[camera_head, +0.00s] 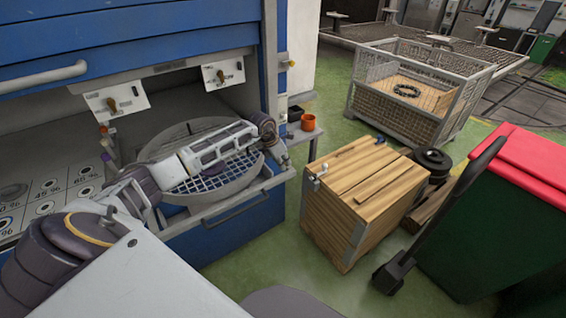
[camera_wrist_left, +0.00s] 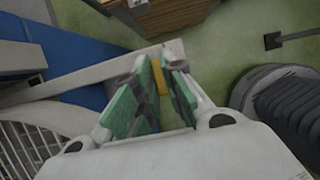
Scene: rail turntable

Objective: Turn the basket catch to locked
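My left gripper (camera_head: 277,152) is beyond the round basket (camera_head: 215,180), near the right end of the machine's front tray. It looks small and dark in the head view. In the left wrist view, its two green-padded fingers (camera_wrist_left: 160,85) stand apart. A small yellow piece (camera_wrist_left: 159,75) shows between the fingertips; I cannot tell whether it is the catch or whether the fingers touch it. The basket has a grey rim and a blue grid floor, and my arm crosses over it. No catch is clearly identifiable. My right gripper is not in view.
The blue machine (camera_head: 235,215) has a front bar (camera_head: 240,200) and two white plates with knobs (camera_head: 222,74). A wooden box (camera_head: 355,195), a mesh crate (camera_head: 400,115) and a green bin with a red lid (camera_head: 535,160) stand right. Green floor lies between machine and box.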

